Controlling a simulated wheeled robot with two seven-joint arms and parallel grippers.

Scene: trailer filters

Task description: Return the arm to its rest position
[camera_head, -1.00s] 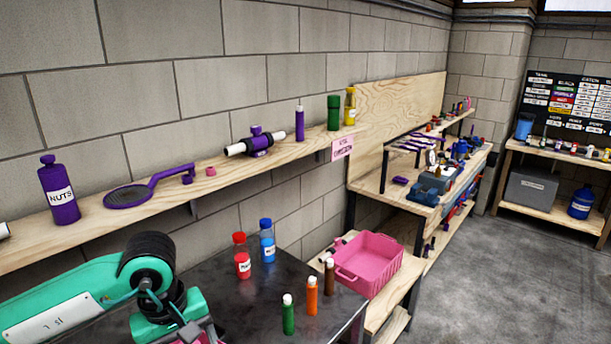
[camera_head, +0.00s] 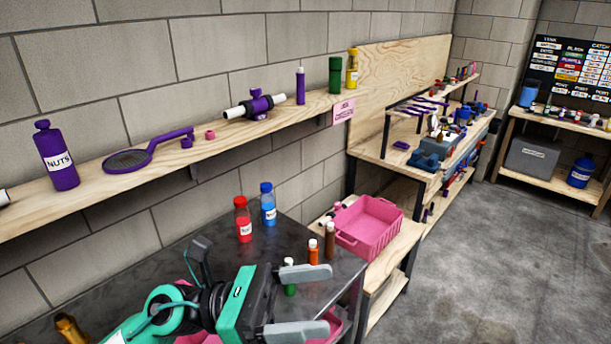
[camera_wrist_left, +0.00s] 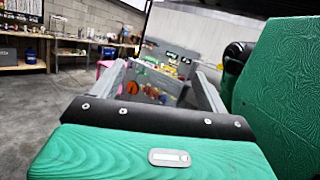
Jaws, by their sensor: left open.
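My left gripper (camera_head: 300,301) shows at the bottom of the head view, on a green and black wrist coming in from the lower left. The fingers (camera_wrist_left: 160,78) also show in the left wrist view, apart, pointing toward the far room. My right gripper is not in view.
Red (camera_head: 243,222) and blue (camera_head: 268,206) bottles stand on the table, beside orange (camera_head: 313,255) and brown (camera_head: 330,243) tubes. A pink crate (camera_head: 372,232) sits on the bench to the right. A wooden wall shelf (camera_head: 170,160) holds several items. Floor at right is clear.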

